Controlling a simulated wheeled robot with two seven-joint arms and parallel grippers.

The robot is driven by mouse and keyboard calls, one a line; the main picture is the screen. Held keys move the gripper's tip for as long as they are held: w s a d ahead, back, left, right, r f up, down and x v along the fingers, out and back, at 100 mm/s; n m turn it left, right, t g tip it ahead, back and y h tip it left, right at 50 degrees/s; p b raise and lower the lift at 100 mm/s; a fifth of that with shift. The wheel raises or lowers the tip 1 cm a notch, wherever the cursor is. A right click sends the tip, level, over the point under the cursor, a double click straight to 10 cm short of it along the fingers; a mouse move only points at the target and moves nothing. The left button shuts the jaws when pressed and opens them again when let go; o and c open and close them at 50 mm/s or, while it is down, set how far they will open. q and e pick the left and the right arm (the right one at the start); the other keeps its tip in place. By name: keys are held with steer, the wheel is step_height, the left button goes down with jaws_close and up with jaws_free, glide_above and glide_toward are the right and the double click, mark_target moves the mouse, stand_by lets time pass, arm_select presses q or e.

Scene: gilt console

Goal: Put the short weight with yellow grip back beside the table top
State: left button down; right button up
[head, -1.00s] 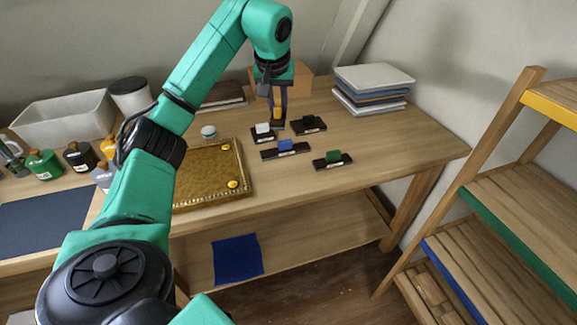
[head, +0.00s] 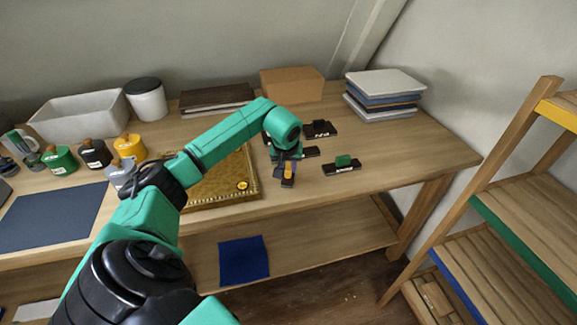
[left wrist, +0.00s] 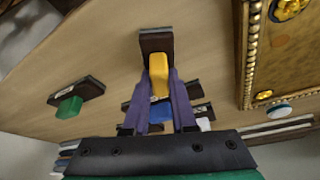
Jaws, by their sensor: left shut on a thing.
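My left gripper (head: 287,163) is shut on the short weight with yellow grip (head: 288,179), near the table's front edge, right of the gilt table top (head: 222,192). In the left wrist view the purple fingers (left wrist: 159,82) clasp the yellow grip (left wrist: 159,70), with its dark base beyond. The gilt table top (left wrist: 250,65) is apart from it there. I cannot tell whether the weight touches the wood. My right gripper is not in view.
A green-grip weight (head: 342,164) stands to the right and a black-grip one (head: 319,129) behind. A blue-grip weight (left wrist: 160,113) shows in the wrist view. Stacked boards (head: 385,92) and a cardboard box (head: 292,84) stand at the back. The right table end is clear.

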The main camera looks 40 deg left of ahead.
arm_select(q)
steer(key=c, duration=0.7)
jaws_free()
steer(key=b+v, duration=0.1)
steer(key=v, duration=1.1)
steer(key=shift+r, duration=0.1)
